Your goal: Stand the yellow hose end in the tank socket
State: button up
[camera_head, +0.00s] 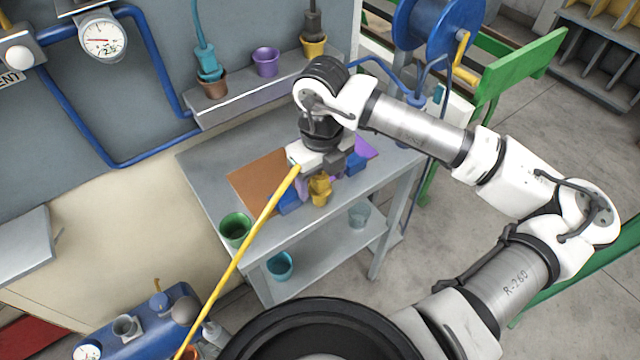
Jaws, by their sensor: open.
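The yellow hose (240,250) runs from the bottom left up to the bench. A dark yellow fitting (320,188), which looks like its end, shows just below my gripper (318,172) over the bench top. My gripper is open and points down. It hides part of the fitting, and I cannot tell whether the fitting is between the fingers or touches them. The blue tank (178,307) is at the lower left, with a grey, cup-like socket (125,327) on top. The socket looks empty.
The grey bench (205,165) carries a brown mat (250,183), blue pieces (290,201) and a green cup (235,229). Its lower shelf holds a teal cup (280,265). A wall shelf (235,100) holds cups, two with hose ends. A blue reel (435,25) stands behind.

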jog(key=shift+f, duration=0.3)
jog(key=c, duration=1.2)
